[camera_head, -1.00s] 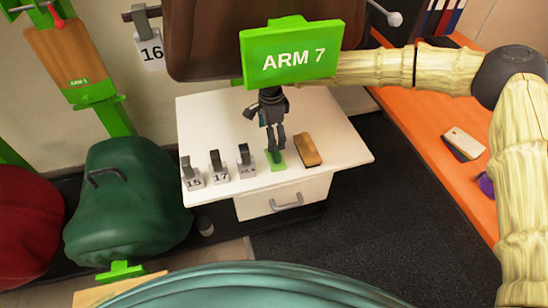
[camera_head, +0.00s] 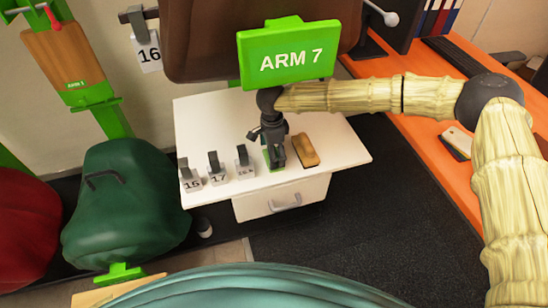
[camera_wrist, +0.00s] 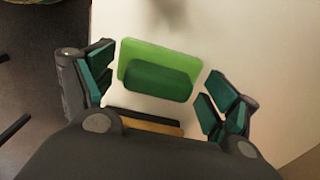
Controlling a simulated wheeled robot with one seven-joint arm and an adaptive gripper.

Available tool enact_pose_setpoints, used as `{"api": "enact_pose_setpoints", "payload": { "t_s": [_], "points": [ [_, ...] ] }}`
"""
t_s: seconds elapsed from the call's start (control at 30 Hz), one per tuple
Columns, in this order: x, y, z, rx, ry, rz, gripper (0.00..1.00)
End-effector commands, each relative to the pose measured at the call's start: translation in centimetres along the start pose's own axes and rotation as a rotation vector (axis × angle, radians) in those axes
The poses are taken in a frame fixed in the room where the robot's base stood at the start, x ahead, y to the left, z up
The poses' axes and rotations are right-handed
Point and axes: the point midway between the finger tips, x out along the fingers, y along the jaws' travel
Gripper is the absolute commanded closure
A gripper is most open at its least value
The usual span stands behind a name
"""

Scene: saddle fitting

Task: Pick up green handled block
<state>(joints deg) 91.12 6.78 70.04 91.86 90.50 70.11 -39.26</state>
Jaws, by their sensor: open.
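The green block with a darker green handle lies on the white cabinet top. In the wrist view the block (camera_wrist: 182,58) sits between my gripper's fingers, its handle running across the picture. In the head view only a strip of the green block (camera_head: 267,158) shows; my gripper covers the rest. My gripper (camera_head: 274,164) points down at it from above. In the wrist view my gripper (camera_wrist: 160,88) has its teal-padded fingers spread on either side of the handle, with gaps on both sides. It is open and holds nothing.
A brown wooden block (camera_head: 306,151) lies just right of the green block. Grey numbered weights, including one marked 17 (camera_head: 216,169), stand in a row to the left on the white cabinet (camera_head: 340,155). An orange desk (camera_head: 420,112) is at the right. The cabinet's right side is bare.

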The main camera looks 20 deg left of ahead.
Motion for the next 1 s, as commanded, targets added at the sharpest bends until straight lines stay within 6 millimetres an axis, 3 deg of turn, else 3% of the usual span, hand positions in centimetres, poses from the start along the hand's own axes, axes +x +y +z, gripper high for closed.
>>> {"api": "enact_pose_setpoints", "payload": {
  "t_s": [0.03, 0.2, 0.3, 0.67, 1.0],
  "points": [
    [0.0, 0.0, 0.0, 0.000, 0.000, 0.000, 0.18],
    [0.0, 0.0, 0.0, 0.000, 0.000, 0.000, 0.49],
    [0.0, 0.0, 0.0, 0.000, 0.000, 0.000, 0.63],
    [-0.7, 0.0, 0.0, 0.000, 0.001, -0.001, 0.63],
    [-6.1, -0.1, 0.0, 0.000, 0.001, -0.002, 0.63]
  ]
}}
